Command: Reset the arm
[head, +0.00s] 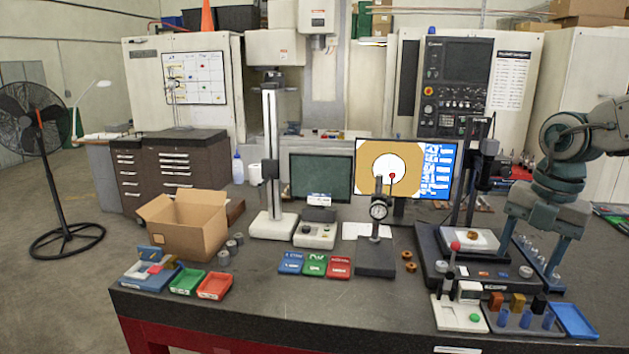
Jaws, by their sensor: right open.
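My right gripper (528,254) comes in from the right on its teal arm. Its two fingers point down and stand apart, with nothing visible between them. It is in front of the right part of the black measuring stand (432,262), near a blue strip holding small pins (540,262). Whether the fingertips touch anything cannot be told. My left gripper and left arm do not show in the head view.
The dark table (330,315) holds an open cardboard box (185,228), coloured trays (213,286), a dial gauge stand (376,255), a tall height gauge (272,170) and a monitor (403,168). A blue tray (575,321) lies front right. The front middle is clear.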

